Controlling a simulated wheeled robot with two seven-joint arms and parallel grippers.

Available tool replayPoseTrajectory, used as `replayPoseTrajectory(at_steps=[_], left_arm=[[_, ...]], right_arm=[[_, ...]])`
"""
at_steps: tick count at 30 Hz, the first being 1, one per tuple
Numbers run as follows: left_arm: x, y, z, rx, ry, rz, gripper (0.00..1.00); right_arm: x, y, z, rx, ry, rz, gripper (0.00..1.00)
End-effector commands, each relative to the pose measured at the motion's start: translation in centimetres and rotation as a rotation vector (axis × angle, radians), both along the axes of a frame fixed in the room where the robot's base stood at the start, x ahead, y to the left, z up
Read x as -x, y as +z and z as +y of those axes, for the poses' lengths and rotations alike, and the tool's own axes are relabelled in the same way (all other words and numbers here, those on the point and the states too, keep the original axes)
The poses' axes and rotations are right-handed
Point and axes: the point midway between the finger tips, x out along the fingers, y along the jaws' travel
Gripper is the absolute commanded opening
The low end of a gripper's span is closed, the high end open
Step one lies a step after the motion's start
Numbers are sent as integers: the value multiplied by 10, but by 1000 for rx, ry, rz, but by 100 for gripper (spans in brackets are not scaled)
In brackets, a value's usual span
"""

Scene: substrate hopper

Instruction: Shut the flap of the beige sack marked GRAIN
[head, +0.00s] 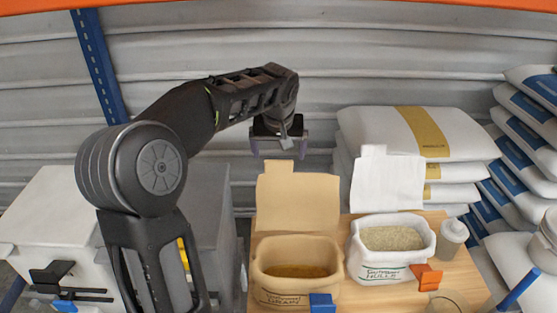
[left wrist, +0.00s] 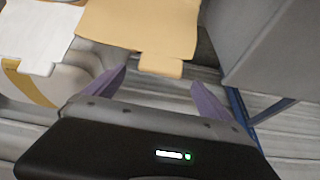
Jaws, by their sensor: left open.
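The beige sack marked GRAIN (head: 297,256) stands open on the wooden table, with amber contents visible inside. Its beige flap (head: 298,198) is raised upright at the back, with a small tab at the top. My left gripper (head: 279,152) is open and empty, above and behind the flap's top edge. In the left wrist view the flap (left wrist: 140,30) and its tab lie beyond the two purple fingertips (left wrist: 158,82), with no contact that I can make out. My right gripper is not in view.
A white sack marked HULLS (head: 392,240), its flap (head: 387,183) raised, stands to the right. Blue (head: 322,303) and orange (head: 428,277) clips and a capped bottle (head: 452,236) are nearby. Stacked white sacks (head: 460,135) stand behind; a grey bin (head: 208,205) is at left.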

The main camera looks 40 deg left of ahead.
Motion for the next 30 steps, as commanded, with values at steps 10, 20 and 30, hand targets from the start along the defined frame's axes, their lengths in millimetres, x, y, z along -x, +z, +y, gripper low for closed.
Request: replayPoseTrajectory(at_steps=[10, 20, 30], left_arm=[[-15, -45, 12, 0, -1, 2, 95], [-17, -51, 13, -1, 0, 1, 95], [-17, -50, 13, 0, 0, 0, 68]], right_arm=[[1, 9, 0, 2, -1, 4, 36], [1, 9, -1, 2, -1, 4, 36], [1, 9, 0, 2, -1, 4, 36]])
